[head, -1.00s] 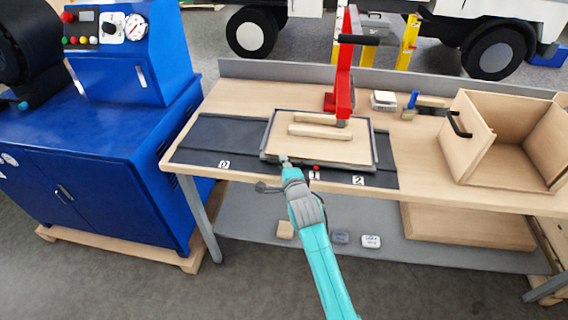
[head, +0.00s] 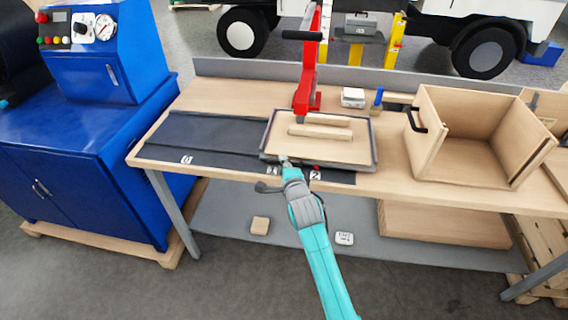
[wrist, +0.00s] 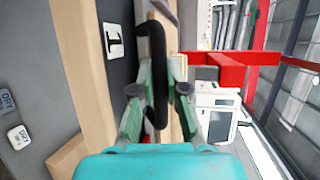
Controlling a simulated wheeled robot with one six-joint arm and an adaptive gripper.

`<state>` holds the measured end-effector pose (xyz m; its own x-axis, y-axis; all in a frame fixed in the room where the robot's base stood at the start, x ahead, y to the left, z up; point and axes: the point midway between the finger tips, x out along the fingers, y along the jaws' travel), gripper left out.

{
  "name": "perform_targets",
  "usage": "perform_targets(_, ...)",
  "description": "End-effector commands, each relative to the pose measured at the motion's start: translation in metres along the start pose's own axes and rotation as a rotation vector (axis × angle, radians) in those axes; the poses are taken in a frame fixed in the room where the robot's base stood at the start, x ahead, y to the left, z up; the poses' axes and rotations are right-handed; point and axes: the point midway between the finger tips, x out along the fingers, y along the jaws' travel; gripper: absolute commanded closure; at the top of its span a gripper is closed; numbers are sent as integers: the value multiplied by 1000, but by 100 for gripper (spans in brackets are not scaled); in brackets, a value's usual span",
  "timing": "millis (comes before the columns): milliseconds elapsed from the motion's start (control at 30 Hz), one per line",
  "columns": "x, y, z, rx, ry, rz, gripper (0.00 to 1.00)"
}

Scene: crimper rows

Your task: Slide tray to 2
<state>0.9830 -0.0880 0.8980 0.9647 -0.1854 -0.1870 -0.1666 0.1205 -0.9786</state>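The tray (head: 345,154) is a light wooden board with a dark rim, carrying two wooden bars. It lies at the right end of the dark strip (head: 215,137), which has labels 0 (head: 186,160), 1 (head: 272,170) and 2 (head: 315,175). A red mark (head: 317,168) on the tray's front edge is level with label 2. My gripper (head: 285,161) is at the tray's front left part. In the wrist view, the fingers (wrist: 159,85) sit on both sides of a black handle (wrist: 156,45) and appear shut on it. Label 1 (wrist: 113,41) shows beside them.
A red press (head: 307,75) stands behind the tray. An open wooden box (head: 470,150) is on the bench to the right, with a small gap from the tray. A blue machine (head: 90,120) stands left. A white block (head: 353,97) lies behind the tray.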

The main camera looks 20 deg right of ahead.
Motion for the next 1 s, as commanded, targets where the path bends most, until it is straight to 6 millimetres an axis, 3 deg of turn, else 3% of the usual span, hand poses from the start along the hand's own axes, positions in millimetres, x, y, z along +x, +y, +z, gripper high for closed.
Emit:
perform_targets(33,-1,2,-4,-2,7,4,85)
perform_targets(133,-1,2,-4,-2,7,4,61)
perform_targets(567,-8,1,-3,-1,4,2,61)
perform_targets(1000,-88,2,-3,-1,5,4,61)
